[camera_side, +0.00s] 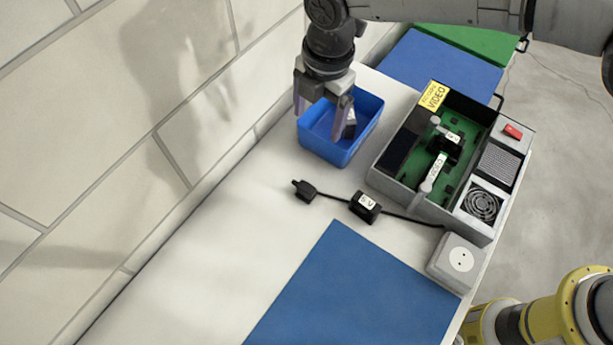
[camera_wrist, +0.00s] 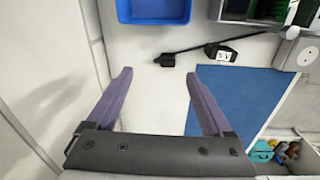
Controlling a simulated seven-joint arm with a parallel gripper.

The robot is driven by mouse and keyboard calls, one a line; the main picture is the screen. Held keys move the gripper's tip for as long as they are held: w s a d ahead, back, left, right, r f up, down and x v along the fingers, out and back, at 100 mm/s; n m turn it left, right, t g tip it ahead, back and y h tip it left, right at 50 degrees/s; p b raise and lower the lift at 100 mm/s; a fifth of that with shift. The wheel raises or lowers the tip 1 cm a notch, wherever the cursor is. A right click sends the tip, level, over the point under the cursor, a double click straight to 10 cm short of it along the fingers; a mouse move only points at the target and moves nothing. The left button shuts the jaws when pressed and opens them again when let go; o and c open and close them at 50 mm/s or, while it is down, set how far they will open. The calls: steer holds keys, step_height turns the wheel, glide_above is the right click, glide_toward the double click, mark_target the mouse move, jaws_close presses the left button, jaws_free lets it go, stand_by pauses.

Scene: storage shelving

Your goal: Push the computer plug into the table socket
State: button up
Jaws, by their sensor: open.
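The black plug (camera_side: 304,190) lies on the white table at the left end of a dark cord. The cord runs right through a black block with a white label (camera_side: 365,206) to the lower edge of the computer case. The white table socket (camera_side: 460,258), with two holes on its face, stands at the table's right edge. My gripper (camera_side: 321,117) is open and over the blue bin, up and away from the plug. In the wrist view, the plug (camera_wrist: 167,60) shows just beyond and between my open fingertips (camera_wrist: 160,73), with nothing between the fingers.
The blue bin (camera_side: 327,158) holds a small dark-and-grey item, partly hidden by a finger. The open computer case (camera_side: 410,197) stands right of it. A blue mat (camera_side: 345,295) lies in front. A brick wall (camera_side: 120,130) bounds the left. Bare table surrounds the plug.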

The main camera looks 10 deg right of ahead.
glide_above(306, 186)
step_height(306, 186, down, 4)
steer(key=shift+f+n+g+h, duration=0.15)
steer(key=shift+n+g+h, duration=0.15)
steer(key=shift+n, duration=0.1)
steer(key=shift+d, duration=0.1)
step_height(306, 186, down, 9)
steer(key=shift+r, duration=0.2)
step_height(306, 186, down, 5)
steer(key=shift+f, duration=0.1)
stand_by(0.4)
